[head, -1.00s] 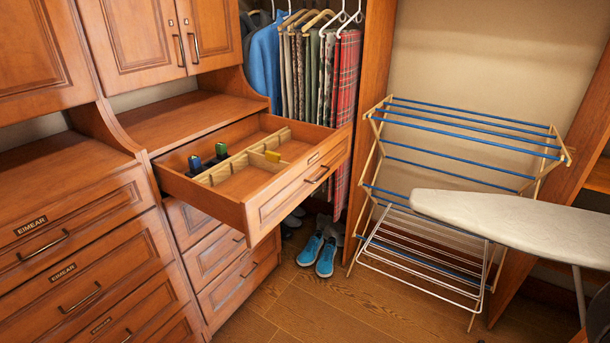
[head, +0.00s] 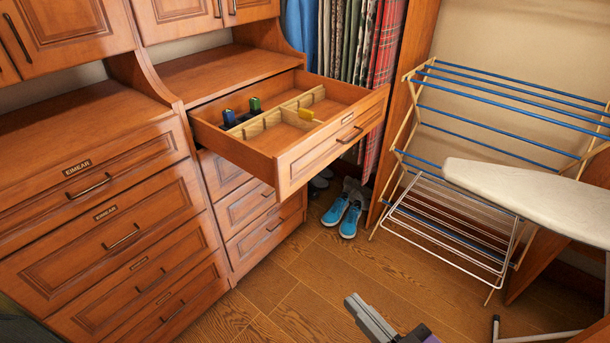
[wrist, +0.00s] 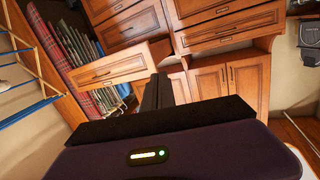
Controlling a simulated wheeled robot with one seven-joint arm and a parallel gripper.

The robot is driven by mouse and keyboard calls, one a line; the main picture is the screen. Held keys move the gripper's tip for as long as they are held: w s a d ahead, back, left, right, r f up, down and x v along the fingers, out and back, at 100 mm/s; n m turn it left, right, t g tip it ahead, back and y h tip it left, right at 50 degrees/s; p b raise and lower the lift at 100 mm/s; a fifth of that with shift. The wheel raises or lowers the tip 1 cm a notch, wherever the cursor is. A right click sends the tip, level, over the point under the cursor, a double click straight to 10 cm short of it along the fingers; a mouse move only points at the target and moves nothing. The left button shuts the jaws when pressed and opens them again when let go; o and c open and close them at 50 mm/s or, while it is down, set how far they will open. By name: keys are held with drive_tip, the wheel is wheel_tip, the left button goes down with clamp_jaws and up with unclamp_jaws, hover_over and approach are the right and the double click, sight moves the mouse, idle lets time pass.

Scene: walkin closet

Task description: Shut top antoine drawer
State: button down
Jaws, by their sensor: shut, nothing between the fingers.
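The top drawer (head: 335,138) of the middle wooden unit is pulled far out. Wooden dividers (head: 285,115) split its inside, with small dark, green and yellow items in it. Its front has a dark handle (head: 349,134) and a small label plate. My gripper shows at the bottom of the head view (head: 352,302), well below and in front of the drawer, touching nothing. In the wrist view my gripper (wrist: 158,92) is shut and empty. The open drawer also shows in the wrist view (wrist: 112,70), left of the fingers and apart from them.
A drying rack (head: 470,170) and an ironing board (head: 535,195) stand at the right. Blue shoes (head: 343,215) lie on the floor beyond the drawer. Closed drawers labelled EIMEAR (head: 95,190) are at the left. The wooden floor (head: 290,290) before the drawers is clear.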

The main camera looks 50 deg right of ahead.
drive_tip(key=w+d+f+m+g+h, duration=0.1)
drive_tip(key=w+d+m, duration=0.3)
drive_tip(key=d, duration=0.4)
drive_tip(key=w+d+f+m+h, duration=0.1)
drive_tip(key=w+d+m, duration=0.25)
drive_tip(key=d, duration=0.35)
drive_tip(key=w+d+f+m+g+h, duration=0.1)
drive_tip(key=w+d+m, duration=0.2)
drive_tip(key=d+m, duration=0.35)
drive_tip(key=t+y, duration=0.4)
drive_tip(key=y, duration=0.4)
approach(291, 177)
drive_tip(key=shift+n, duration=0.3)
drive_tip(key=w+p, duration=0.4)
drive_tip(key=w, duration=0.1)
drive_tip(key=shift+w+r, duration=0.25)
drive_tip(key=shift+w, duration=0.05)
drive_tip(key=shift+w+f, duration=0.1)
drive_tip(key=shift+w, duration=0.55)
drive_tip(key=shift+w, duration=0.15)
